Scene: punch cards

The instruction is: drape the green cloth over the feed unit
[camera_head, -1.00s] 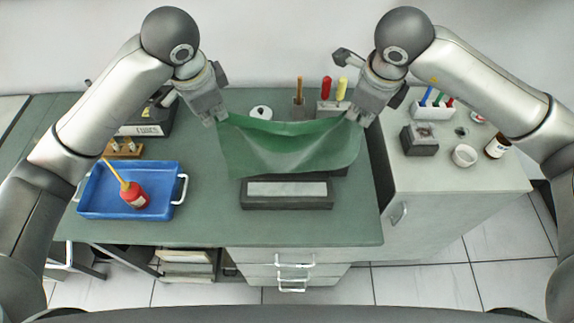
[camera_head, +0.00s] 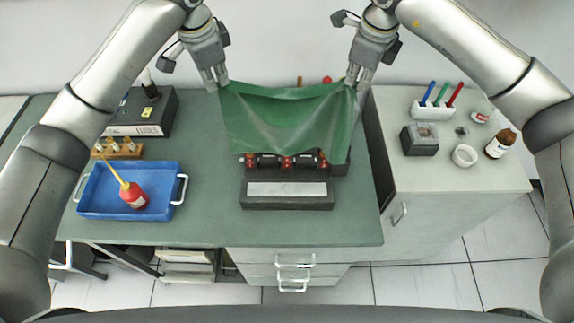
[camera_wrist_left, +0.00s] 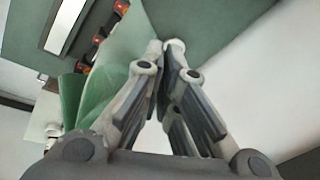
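The green cloth (camera_head: 285,120) hangs stretched between my two grippers, its lower part in front of and partly over the feed unit. The feed unit (camera_head: 287,193) is a dark block with a light strip along its front; its row of red and black parts shows just below the cloth's lower edge, and its back is hidden. My left gripper (camera_head: 222,88) is shut on the cloth's upper left corner, and the cloth also shows beside its fingers in the left wrist view (camera_wrist_left: 97,92). My right gripper (camera_head: 351,84) is shut on the upper right corner.
On the right cabinet are a pen holder (camera_head: 432,110), a small dark box (camera_head: 419,139), a white cup (camera_head: 464,155) and a brown bottle (camera_head: 500,143).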

